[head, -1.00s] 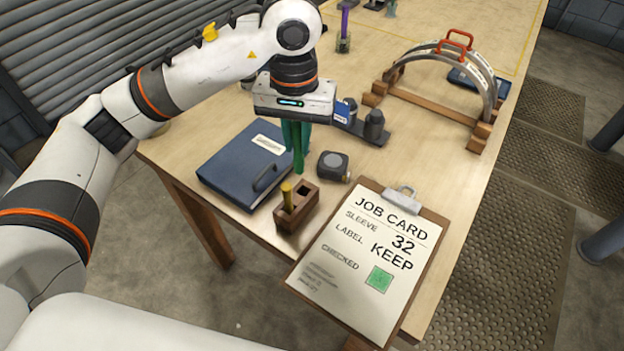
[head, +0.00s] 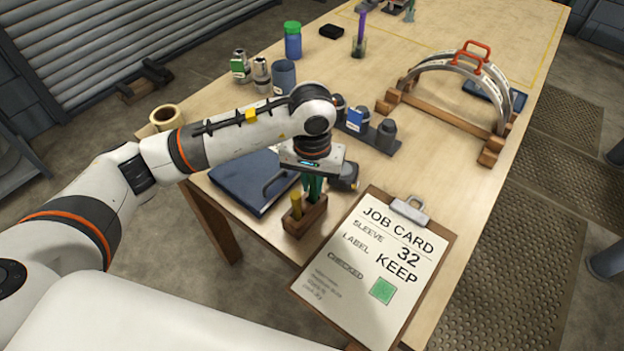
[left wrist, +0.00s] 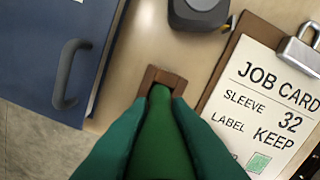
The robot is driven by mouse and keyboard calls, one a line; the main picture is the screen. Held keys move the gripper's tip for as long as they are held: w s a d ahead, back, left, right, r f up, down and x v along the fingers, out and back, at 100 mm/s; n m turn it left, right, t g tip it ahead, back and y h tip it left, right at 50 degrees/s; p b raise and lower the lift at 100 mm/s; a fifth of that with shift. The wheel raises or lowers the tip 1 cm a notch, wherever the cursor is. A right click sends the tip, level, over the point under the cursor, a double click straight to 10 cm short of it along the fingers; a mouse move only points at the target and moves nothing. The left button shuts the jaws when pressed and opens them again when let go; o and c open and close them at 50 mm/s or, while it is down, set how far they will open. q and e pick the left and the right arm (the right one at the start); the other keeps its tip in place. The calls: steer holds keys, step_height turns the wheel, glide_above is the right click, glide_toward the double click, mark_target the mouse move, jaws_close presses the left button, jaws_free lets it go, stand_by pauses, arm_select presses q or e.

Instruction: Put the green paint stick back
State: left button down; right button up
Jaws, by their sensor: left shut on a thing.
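My left gripper (head: 313,192) is shut on the green paint stick (left wrist: 160,128), its teal fingers on both sides of it. The stick points down at the small wooden block (head: 306,222), and its lower end overlaps the dark square hole in the block, which also shows in the left wrist view (left wrist: 168,76). The stick's tip is hidden, so I cannot tell how deep it sits. My right gripper is not in view.
A blue binder (head: 243,181) lies left of the block. A dark tape measure (left wrist: 199,12) sits just behind it. The job card clipboard (head: 383,262) lies close on the right. A grey stand with dark knobs (head: 372,136) and a wooden arch frame (head: 440,108) are farther back.

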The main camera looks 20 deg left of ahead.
arm_select(q)
steer(key=shift+s+f, duration=0.3)
steer(key=shift+f, duration=0.3)
steer(key=c, duration=1.6)
jaws_free()
steer(key=shift+o, duration=1.4)
steer(key=shift+w+f, duration=0.1)
steer(key=shift+w, duration=0.3)
steer(key=shift+r, duration=0.3)
step_height(320, 180, up, 10)
steer(key=b, duration=0.3)
steer(key=shift+r+b, duration=0.25)
steer(key=shift+b, duration=0.05)
steer(key=shift+r, duration=0.7)
